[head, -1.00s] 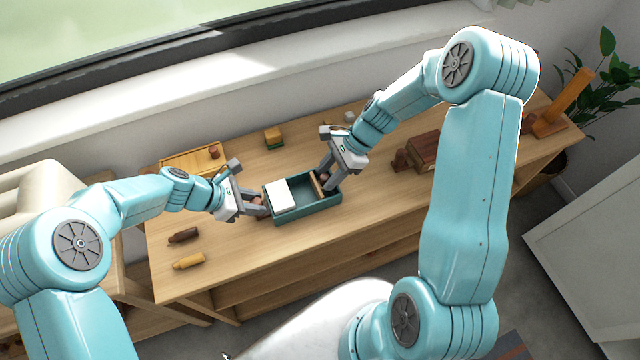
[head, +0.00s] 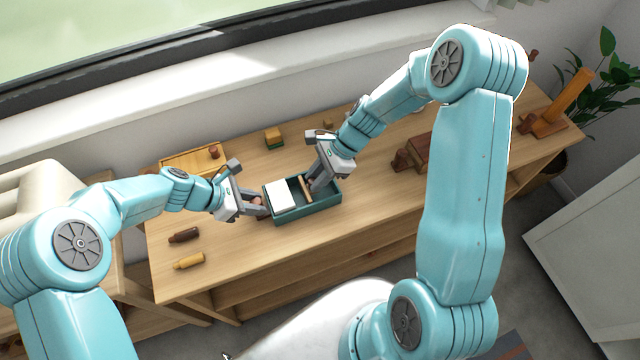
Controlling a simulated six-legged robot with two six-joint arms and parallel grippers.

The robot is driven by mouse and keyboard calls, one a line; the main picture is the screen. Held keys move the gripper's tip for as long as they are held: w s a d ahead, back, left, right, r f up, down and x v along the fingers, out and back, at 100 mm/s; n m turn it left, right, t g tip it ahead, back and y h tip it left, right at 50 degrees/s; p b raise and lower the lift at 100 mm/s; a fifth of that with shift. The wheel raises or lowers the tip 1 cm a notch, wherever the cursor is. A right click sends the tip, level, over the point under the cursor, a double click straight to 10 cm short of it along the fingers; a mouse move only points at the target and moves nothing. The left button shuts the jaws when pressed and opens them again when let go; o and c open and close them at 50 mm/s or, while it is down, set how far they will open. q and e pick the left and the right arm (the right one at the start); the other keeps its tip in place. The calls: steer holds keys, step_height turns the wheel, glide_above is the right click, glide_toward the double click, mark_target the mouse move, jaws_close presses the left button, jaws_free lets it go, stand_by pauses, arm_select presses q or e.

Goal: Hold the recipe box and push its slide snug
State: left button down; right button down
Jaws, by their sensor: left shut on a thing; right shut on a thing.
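The teal recipe box (head: 308,211) lies open-topped on the wooden bench. A block of white cards (head: 281,195) fills its left part. The slide (head: 305,188), a thin light-wood divider, stands across the box to the right of the cards, with a narrow gap between them. My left gripper (head: 262,208) is shut on the box at its left end. My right gripper (head: 314,187) reaches down into the box from above and is shut on the slide; its fingers partly hide the slide and the box's right part.
A dark brown piece (head: 185,235) and a yellow piece (head: 190,261) lie at the front left. A brown box (head: 419,150) stands to the right. Bench in front is clear.

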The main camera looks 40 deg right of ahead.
steer(key=shift+w+a, duration=0.2)
steer(key=shift+a, duration=0.8)
steer(key=shift+w+a, duration=0.1)
steer(key=shift+a, duration=0.35)
steer(key=c, duration=0.9)
jaws_free()
steer(key=shift+o, duration=0.2)
steer(key=shift+d+r, duration=0.1)
steer(key=v, duration=1.2)
